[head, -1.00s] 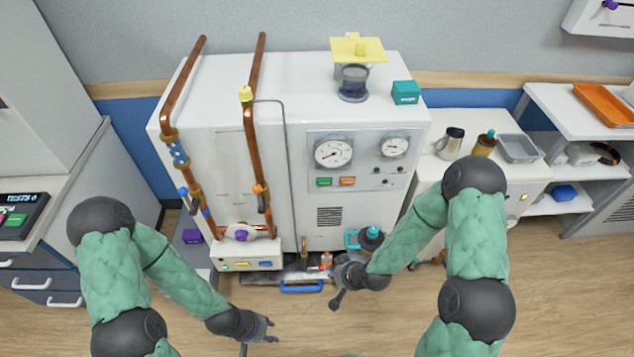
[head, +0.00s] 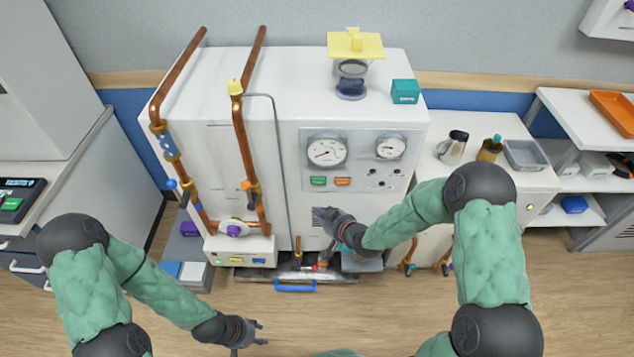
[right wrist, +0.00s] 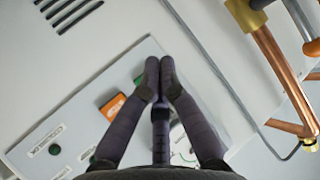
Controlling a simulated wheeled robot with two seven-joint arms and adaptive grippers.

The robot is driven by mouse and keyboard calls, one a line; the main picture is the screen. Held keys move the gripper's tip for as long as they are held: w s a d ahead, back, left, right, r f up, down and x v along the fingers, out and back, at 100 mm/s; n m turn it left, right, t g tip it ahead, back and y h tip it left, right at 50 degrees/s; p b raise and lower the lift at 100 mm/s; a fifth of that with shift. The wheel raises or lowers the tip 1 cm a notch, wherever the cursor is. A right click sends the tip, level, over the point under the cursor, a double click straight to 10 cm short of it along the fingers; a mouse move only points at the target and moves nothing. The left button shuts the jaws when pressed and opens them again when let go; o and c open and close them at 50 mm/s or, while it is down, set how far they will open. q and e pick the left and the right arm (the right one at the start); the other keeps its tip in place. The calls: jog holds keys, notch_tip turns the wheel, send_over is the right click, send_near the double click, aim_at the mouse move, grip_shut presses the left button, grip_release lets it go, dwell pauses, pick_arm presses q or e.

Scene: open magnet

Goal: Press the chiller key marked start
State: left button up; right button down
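The large white cabinet (head: 330,80) has a grey panel with a green key (head: 318,181) and an orange key (head: 343,182) below two dials. Their lettering is too small to read. My right gripper (head: 319,212) is in front of the cabinet, just below these keys, apart from them in the picture. In the right wrist view its fingers (right wrist: 160,62) are together and hold nothing; the orange key (right wrist: 112,106) shows left of them, and the green key (right wrist: 140,80) is partly hidden behind a finger. My left gripper (head: 262,333) is open and empty, low over the floor.
Copper pipes (head: 248,150) with valves run up the cabinet's left front. A small white box (head: 240,250) with coloured buttons stands at their foot. A tray with a blue handle (head: 295,287) lies below. A side counter (head: 440,175) stands right.

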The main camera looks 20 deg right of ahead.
send_near(315, 184)
jog(key=w+a+f, duration=0.2)
jog(key=a+f, duration=0.1)
jog(key=shift+w+d+f+b, duration=0.1)
jog(key=shift+w+b, duration=0.15)
jog(key=shift+w, duration=0.2)
jog(key=shift+w+d+f+b, duration=0.1)
jog(key=shift+w+b, duration=0.15)
jog(key=shift+w, duration=0.2)
jog(key=shift+w, duration=0.1)
dwell(1.0)
jog(key=shift+w+d, duration=0.1)
jog(key=shift+w, duration=0.2)
jog(key=shift+w+d, duration=0.15)
jog(key=shift+w, duration=0.2)
dwell(0.7)
jog(key=shift+s, duration=0.1)
dwell(0.3)
jog(key=shift+s+a, duration=0.25)
jog(key=shift+s, duration=0.45)
